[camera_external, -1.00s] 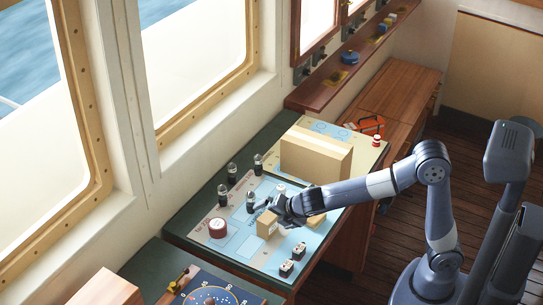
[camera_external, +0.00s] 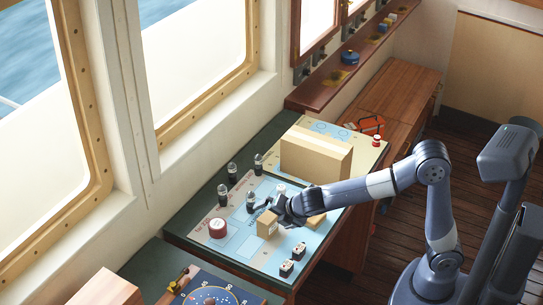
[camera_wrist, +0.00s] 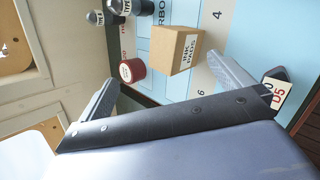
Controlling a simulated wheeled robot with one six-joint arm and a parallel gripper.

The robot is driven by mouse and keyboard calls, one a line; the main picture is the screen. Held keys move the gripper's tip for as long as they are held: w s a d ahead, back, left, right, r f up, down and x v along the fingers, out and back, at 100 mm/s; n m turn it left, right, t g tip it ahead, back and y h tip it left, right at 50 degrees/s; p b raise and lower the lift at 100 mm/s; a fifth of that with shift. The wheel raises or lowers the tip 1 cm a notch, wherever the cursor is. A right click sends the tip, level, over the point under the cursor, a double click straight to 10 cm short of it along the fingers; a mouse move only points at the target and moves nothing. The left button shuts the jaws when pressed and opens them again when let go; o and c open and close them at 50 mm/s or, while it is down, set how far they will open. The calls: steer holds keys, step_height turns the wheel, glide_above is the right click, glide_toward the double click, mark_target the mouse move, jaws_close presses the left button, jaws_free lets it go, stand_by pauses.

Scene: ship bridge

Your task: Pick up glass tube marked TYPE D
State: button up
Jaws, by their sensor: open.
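Several dark glass tubes stand upright on the chart table: one at the left (camera_external: 222,195), one behind it (camera_external: 232,172), one further right (camera_external: 258,163) and one nearer my gripper (camera_external: 251,204). Two show at the top of the wrist view, one dark tube (camera_wrist: 118,6) and another beside it (camera_wrist: 144,6). My gripper (camera_external: 270,206) is open and empty above the table, close to a small cardboard box (camera_external: 267,225). Its fingers are spread in the wrist view (camera_wrist: 163,72).
The small box also shows in the wrist view (camera_wrist: 178,50), beside a red roll (camera_wrist: 132,71). A large cardboard box (camera_external: 315,158) stands behind my gripper. Two small black-and-white items (camera_external: 292,260) sit at the front edge. The window wall borders the table's left side.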

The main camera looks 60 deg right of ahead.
steer(key=shift+c, duration=0.2)
steer(key=c, duration=1)
steer(key=shift+o, duration=0.2)
